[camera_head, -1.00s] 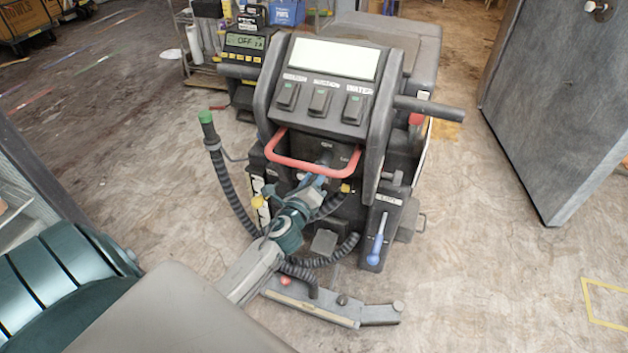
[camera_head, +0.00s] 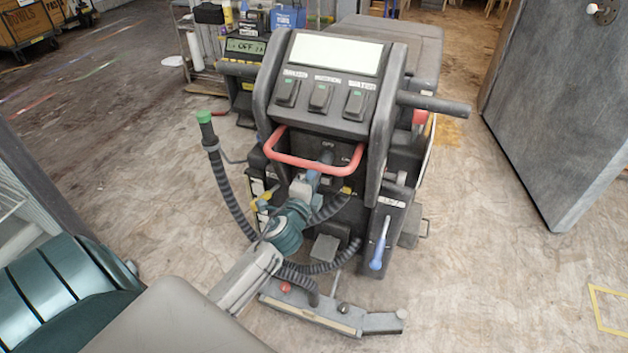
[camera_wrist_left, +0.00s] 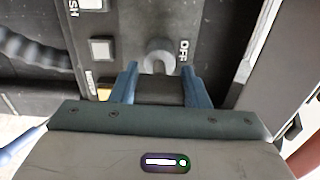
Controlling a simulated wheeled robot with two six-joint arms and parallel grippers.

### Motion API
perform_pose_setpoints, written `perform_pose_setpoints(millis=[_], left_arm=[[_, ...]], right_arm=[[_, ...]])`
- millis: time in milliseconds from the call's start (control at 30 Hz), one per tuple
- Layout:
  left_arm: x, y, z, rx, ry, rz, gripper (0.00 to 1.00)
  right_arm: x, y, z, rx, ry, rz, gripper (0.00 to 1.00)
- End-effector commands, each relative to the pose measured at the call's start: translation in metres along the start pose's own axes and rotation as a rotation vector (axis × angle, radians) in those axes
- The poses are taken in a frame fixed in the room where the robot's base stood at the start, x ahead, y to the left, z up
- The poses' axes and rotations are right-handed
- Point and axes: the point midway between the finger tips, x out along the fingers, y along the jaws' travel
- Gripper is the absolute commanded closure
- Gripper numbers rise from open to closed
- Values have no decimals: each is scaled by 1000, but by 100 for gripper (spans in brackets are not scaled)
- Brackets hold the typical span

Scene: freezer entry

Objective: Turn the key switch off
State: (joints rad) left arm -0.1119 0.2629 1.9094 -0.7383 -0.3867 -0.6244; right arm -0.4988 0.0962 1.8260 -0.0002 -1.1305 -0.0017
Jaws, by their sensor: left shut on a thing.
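A floor-cleaning machine (camera_head: 300,130) stands in the middle of the head view, with a red handle bar across its front. The key switch (camera_wrist_left: 158,57) shows in the left wrist view as a grey knob on a dark panel, with the word OFF to its right. My left gripper (camera_wrist_left: 160,82) has its two blue fingers on either side of the knob and is shut on it. In the head view my left gripper (camera_head: 318,170) reaches the panel just below the red bar, and largely hides the switch. My right gripper is not in view.
A black ribbed hose (camera_head: 228,185) and a lever with a blue end (camera_head: 379,250) flank the arm. A squeegee bar (camera_head: 310,312) lies low in front. A large grey door panel (camera_head: 560,110) stands at right. The floor between is open.

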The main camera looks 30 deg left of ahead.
Motion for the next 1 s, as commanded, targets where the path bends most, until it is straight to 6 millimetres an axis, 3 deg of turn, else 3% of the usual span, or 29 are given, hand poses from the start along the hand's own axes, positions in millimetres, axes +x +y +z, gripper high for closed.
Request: perform_pose_setpoints(millis=[600, 633, 733, 1000], left_arm=[[0, 1, 0, -42, 0, 2, 81], [0, 1, 0, -42, 0, 2, 54], [0, 1, 0, -41, 0, 2, 36], [-1, 1, 0, -40, 0, 1, 36]], right_arm=[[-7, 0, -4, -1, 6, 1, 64], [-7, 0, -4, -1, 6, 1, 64], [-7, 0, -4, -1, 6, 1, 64], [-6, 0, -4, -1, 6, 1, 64]])
